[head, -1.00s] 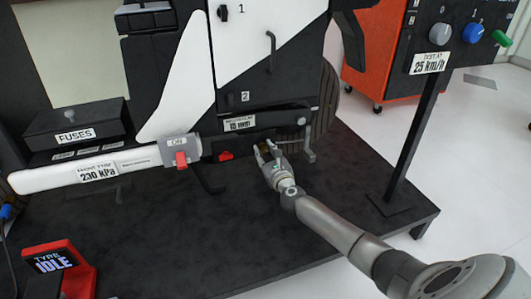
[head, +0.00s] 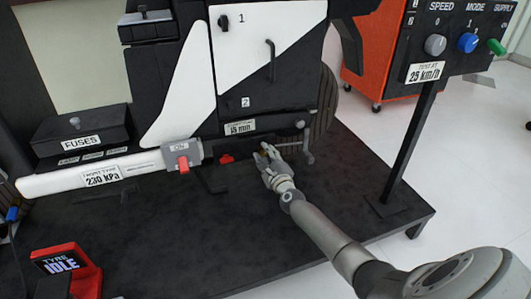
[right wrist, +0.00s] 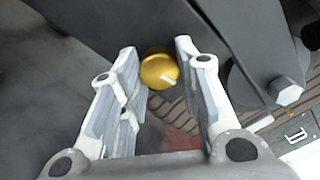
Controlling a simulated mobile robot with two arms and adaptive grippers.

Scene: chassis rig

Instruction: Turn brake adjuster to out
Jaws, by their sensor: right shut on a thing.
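The brake adjuster, a round gold knob with a white mark (right wrist: 158,71), sits low on the dark chassis between the fingertips of my right gripper (right wrist: 158,52). In the right wrist view the white mark points toward the lower right of the knob. My right gripper also shows in the head view (head: 267,151), reaching under the lower edge of the chassis, and it is shut on the knob. In the head view the fingers hide most of the knob. Any "out" marking for it cannot be made out. My left gripper is not in view.
A grey bolt head (right wrist: 287,91) is right of the knob in the right wrist view. In the head view a red switch (head: 183,165) is left of my gripper, and a post-mounted control panel (head: 452,45) stands at right.

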